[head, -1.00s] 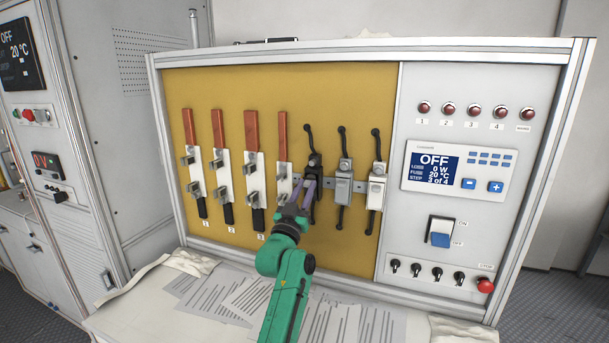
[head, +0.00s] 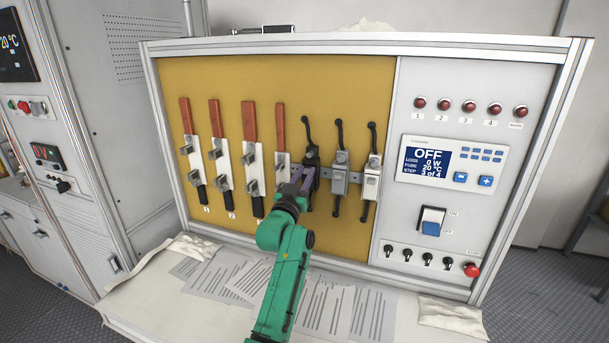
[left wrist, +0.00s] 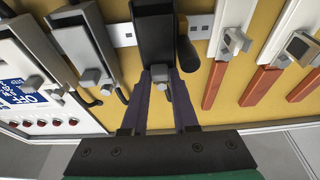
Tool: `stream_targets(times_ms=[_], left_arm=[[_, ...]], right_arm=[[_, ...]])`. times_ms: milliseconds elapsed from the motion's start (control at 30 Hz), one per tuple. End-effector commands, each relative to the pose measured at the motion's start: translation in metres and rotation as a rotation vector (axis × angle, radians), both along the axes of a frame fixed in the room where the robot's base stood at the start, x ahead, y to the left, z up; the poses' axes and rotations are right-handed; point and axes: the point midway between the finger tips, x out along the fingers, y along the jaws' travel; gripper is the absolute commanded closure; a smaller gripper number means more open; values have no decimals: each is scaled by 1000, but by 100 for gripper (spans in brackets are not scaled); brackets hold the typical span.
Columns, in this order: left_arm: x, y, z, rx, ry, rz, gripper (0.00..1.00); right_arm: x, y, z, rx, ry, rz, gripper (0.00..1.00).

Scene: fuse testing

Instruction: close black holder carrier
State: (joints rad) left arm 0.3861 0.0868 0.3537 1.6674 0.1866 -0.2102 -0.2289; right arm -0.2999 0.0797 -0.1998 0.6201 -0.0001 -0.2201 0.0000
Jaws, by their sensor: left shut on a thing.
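The black holder (head: 312,158) is the leftmost of three holders on the yellow panel, with a dark curved handle above it. Its black body (left wrist: 154,38) fills the top middle of the left wrist view, with a grey metal tab at its end. My left gripper (head: 301,182) is at the black holder's lower front. In the left wrist view the purple fingers of my left gripper (left wrist: 161,82) are on either side of the tab, shut on the black holder's carrier. The fingers and wrist hide part of the holder's lower end. My right gripper is out of view.
A grey holder (head: 340,175) and a white holder (head: 371,180) stand close to the right. Several red-handled fuse units stand to the left, the nearest (head: 281,150) very close. Papers (head: 335,308) lie on the bench below. The control panel's display (head: 431,165) reads OFF.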

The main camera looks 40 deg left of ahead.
Motion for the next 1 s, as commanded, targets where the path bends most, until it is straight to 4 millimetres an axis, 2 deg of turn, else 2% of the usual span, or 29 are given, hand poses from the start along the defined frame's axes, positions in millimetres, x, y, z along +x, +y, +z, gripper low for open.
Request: stream_targets(times_ms=[33, 267, 300, 333, 367, 767, 867, 1000], left_arm=[[-1, 1, 8, 7, -17, 3, 100], [-1, 1, 8, 7, -17, 3, 100], [-1, 1, 8, 7, -17, 3, 61], [-1, 1, 8, 7, -16, 3, 50], [-1, 1, 7, 6, -15, 3, 43], [-6, -2, -1, 2, -5, 0, 43], [-19, -7, -8, 2, -5, 0, 43], [-50, -17, -19, 3, -5, 1, 43]], right_arm=[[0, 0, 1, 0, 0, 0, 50], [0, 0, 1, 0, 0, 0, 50], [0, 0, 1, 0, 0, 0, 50], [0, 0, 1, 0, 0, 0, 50], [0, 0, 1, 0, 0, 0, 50], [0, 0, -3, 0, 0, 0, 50], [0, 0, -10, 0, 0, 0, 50], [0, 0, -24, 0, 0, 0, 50]])
